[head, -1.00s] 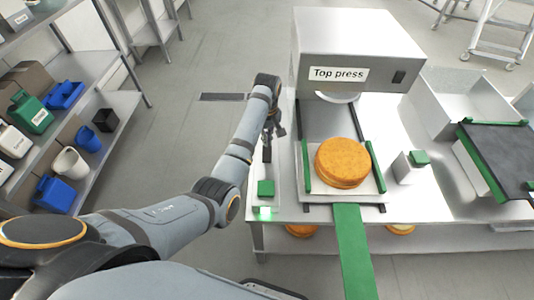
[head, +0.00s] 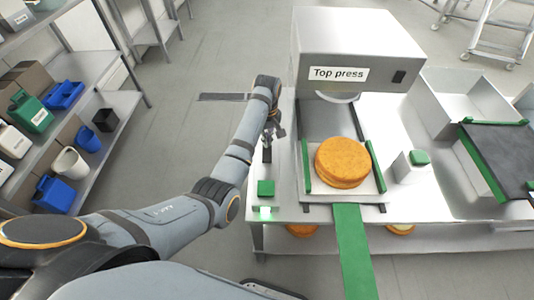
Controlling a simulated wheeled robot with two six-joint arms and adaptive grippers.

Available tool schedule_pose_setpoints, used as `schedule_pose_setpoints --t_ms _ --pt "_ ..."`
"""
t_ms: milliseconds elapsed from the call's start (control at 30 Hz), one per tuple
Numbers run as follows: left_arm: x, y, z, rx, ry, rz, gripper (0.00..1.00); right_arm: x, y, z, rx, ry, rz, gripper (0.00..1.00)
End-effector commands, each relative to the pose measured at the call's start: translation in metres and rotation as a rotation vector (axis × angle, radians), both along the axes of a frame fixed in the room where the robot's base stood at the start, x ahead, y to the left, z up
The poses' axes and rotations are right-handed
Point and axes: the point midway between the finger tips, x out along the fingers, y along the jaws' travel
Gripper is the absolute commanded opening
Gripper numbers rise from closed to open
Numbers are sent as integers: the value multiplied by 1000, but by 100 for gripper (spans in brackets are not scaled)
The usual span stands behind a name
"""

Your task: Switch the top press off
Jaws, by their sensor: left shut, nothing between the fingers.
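The top press (head: 345,50) is a big white box with a "Top press" label, standing over its bed on the steel table. A filled orange round cake (head: 342,162) sits on a light plate under the front of the press. Left of the bed is a narrow control strip with a green button block (head: 266,188), a glowing lamp (head: 265,212) at the near end and a dark upright piece (head: 267,154), perhaps a lever. My left gripper (head: 268,143) is shut and empty, just above or beside that dark piece; whether they touch is unclear. My right gripper is out of view.
A green strip (head: 352,250) runs from the press bed towards me. A white block with a green top (head: 411,165) stands right of the bed. An open metal bin (head: 460,103) and a dark green-edged tray (head: 500,150) are further right. Shelves (head: 60,130) stand at left.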

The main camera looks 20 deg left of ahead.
Motion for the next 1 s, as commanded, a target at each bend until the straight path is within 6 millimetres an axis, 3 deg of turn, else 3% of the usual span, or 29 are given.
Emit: schedule_pose_setpoints --t_ms 1000 --pt "0 0 -16 0 1 0 0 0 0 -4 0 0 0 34"
